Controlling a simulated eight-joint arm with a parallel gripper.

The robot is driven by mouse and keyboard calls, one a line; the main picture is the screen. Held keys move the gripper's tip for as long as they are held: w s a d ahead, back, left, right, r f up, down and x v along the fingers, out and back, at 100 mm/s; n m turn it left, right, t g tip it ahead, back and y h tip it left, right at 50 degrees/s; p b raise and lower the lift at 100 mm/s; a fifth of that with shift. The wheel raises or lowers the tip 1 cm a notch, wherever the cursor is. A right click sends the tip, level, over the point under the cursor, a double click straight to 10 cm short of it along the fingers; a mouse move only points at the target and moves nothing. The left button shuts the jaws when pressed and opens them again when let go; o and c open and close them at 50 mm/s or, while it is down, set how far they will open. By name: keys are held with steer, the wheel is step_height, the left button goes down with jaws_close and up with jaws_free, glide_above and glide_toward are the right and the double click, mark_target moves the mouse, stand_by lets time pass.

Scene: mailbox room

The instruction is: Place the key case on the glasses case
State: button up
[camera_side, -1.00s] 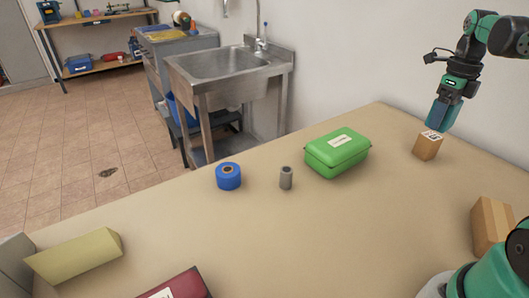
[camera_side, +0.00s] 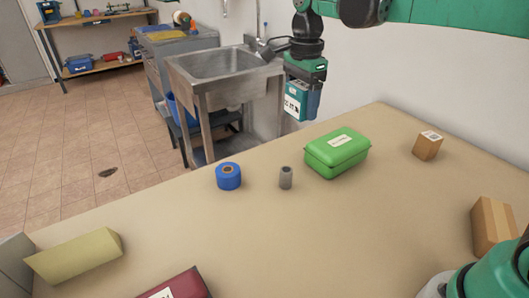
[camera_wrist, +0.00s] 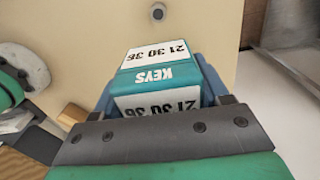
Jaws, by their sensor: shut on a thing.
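The key case (camera_side: 293,101) is a teal box with white number labels. In the wrist view the key case (camera_wrist: 155,74) shows the word KEYS and sits between my blue fingers. My gripper (camera_side: 304,100) is shut on it and holds it in the air, behind the green case and in front of the sink in the side view. No readable label names the glasses case. A yellowish wedge-shaped case (camera_side: 75,256) lies at the front left, and a dark red case (camera_side: 180,286) with a white label is cut off by the bottom edge.
A green lidded case (camera_side: 337,156) stands at the table's back. A grey cylinder (camera_side: 286,178) and a blue roll (camera_side: 228,177) stand left of it. Cardboard boxes stand at right, one small (camera_side: 428,146) and one larger (camera_side: 493,226). The table's middle is clear.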

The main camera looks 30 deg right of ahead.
steer(key=a+f+n, duration=0.1)
steer(key=a+n, duration=0.5)
steer(key=a, duration=0.5)
steer(key=n, duration=1.2)
glide_above(143, 296)
steer(key=s+d, duration=0.1)
step_height(143, 296, down, 4)
steer(key=shift+n, duration=0.3)
steer(key=f, duration=0.5)
steer(key=s+f, duration=0.1)
steer(key=f, duration=0.2)
steer(key=shift+a, duration=0.25)
steer(key=shift+f, duration=0.15)
steer(key=o, duration=1.4)
steer(key=shift+c, duration=0.2)
